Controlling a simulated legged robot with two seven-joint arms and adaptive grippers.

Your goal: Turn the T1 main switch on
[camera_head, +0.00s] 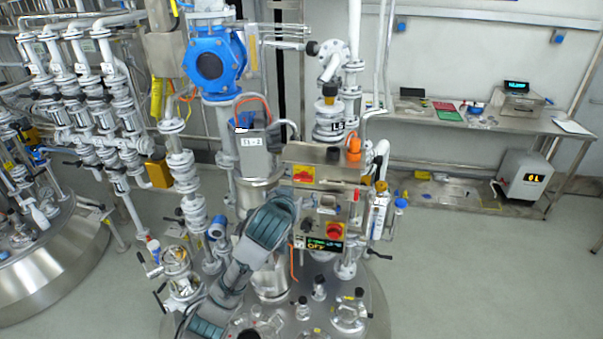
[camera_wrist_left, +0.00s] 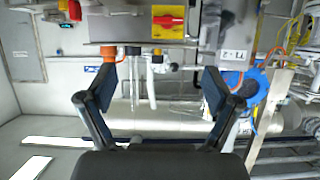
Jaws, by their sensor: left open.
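A steel control box stands over the near vessel. A red switch on a yellow plate (camera_head: 303,173) is on its upper part. It also shows in the left wrist view (camera_wrist_left: 167,20), near the top edge. A second red knob on a yellow square (camera_head: 334,230) sits lower, just above a display (camera_head: 324,245) reading OFF. I cannot tell which one is the T1 main switch. My left gripper (camera_head: 284,195) is just left of the box, its fingers hard to make out.
A T1-2 labelled housing (camera_head: 253,142) stands left of the box. An orange fitting (camera_head: 353,149) rises behind it. Valves and glass ports crowd the vessel lid (camera_head: 375,315). Piping stands at left; a bench (camera_head: 455,122) is at back right. Floor at right is clear.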

